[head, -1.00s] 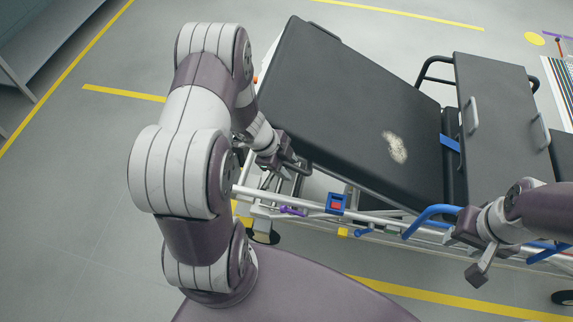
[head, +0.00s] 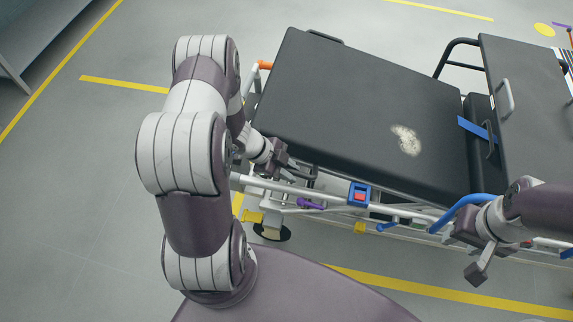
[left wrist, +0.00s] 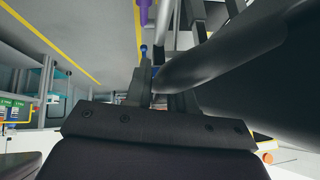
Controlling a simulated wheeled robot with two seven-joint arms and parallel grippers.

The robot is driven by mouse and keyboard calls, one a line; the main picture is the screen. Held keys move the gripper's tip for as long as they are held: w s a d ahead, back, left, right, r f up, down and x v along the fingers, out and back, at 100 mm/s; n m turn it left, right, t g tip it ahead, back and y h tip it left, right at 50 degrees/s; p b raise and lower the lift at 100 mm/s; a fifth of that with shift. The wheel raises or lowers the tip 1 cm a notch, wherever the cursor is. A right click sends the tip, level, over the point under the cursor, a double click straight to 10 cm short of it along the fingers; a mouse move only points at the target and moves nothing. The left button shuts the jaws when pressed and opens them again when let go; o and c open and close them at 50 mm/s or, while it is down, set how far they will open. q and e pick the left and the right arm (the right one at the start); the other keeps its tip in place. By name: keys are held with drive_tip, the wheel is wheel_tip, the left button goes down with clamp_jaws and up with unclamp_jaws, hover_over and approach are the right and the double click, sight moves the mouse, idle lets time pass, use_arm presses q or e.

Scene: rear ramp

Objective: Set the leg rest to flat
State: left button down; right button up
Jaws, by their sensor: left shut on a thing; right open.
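The leg rest (head: 350,105) is the black padded section at the left end of the stretcher in the head view, with a pale worn patch on it. It lies low, close to the level of the frame; I cannot tell if it is fully flat. My left gripper (head: 288,165) is at its near left edge, shut on a dark handle there. In the left wrist view the fingers (left wrist: 150,92) close beside a thick dark bar (left wrist: 215,60). My right gripper (head: 478,258) is open beside the blue side rail (head: 462,210).
The stretcher's near rail carries a red and blue catch (head: 359,195), a purple lever (head: 310,204) and a blue lever (head: 388,224). The raised black backrest section (head: 530,90) is at the right, with a blue strap (head: 474,128).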

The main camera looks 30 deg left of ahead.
sight(283, 190)
use_arm(q)
drive_tip(key=f+b, duration=0.2)
drive_tip(key=f, duration=0.2)
drive_tip(key=a+f+h+b, duration=0.1)
drive_tip(key=f+b, duration=0.2)
drive_tip(key=f, duration=0.1)
drive_tip(key=f+h+b, duration=0.1)
drive_tip(key=f+b, duration=0.1)
drive_tip(key=f, duration=0.2)
drive_tip(key=shift+s+a+t+b, duration=0.25)
drive_tip(key=shift+a+t+b, duration=0.05)
drive_tip(key=shift+a+t, duration=0.1)
drive_tip(key=shift+s+d, duration=0.1)
drive_tip(key=shift+s, duration=0.05)
use_arm(e)
wheel_tip(283, 190, down, 9)
drive_tip(key=shift+s+f, duration=0.15)
use_arm(q)
drive_tip(key=shift+f, duration=0.1)
use_arm(e)
drive_tip(key=shift+d, duration=0.1)
use_arm(q)
drive_tip(key=c, duration=1.1)
unclamp_jaws()
drive_tip(key=shift+o, duration=0.2)
